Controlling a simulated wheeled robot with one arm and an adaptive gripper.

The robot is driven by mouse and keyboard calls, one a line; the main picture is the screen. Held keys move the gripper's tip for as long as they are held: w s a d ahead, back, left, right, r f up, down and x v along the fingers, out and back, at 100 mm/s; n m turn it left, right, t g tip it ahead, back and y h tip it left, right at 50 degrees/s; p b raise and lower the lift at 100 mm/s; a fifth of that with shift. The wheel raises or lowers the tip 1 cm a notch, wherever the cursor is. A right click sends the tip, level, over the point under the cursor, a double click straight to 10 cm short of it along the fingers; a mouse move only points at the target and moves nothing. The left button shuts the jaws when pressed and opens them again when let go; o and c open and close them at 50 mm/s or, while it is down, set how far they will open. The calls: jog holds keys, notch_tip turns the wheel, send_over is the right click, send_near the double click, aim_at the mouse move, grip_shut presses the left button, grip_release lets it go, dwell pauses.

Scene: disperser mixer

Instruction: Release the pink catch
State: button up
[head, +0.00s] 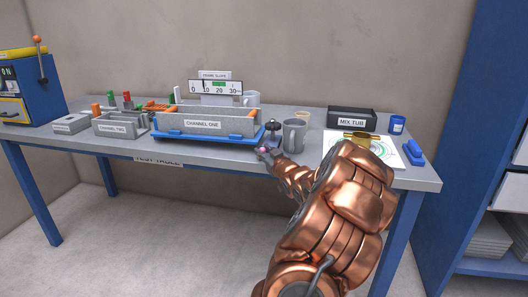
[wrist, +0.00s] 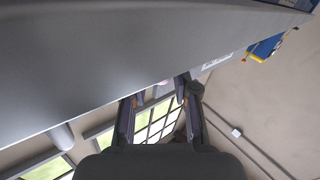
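My gripper (head: 266,153) is at the front edge of the test table, just right of the front of the blue tray (head: 215,138) that holds the grey CHANNEL ONE trough (head: 170,124). In the wrist view my gripper (wrist: 158,90) has its two dark fingers apart, with a gap between the tips. A small pink spot, probably the pink catch (wrist: 163,82), shows between and beyond the fingertips, against the grey surface. In the head view a tiny pink patch shows at the gripper's tip. Most of the catch is hidden, and I cannot tell whether a finger touches it.
A black-topped post (head: 272,128) and a grey mug (head: 293,135) stand close behind my gripper. CHANNEL TWO (head: 120,126) is to the left. The floor in front is clear.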

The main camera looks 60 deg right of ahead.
jog(key=o, duration=0.3)
jog(key=shift+v, duration=6)
jog(key=shift+w, duration=0.1)
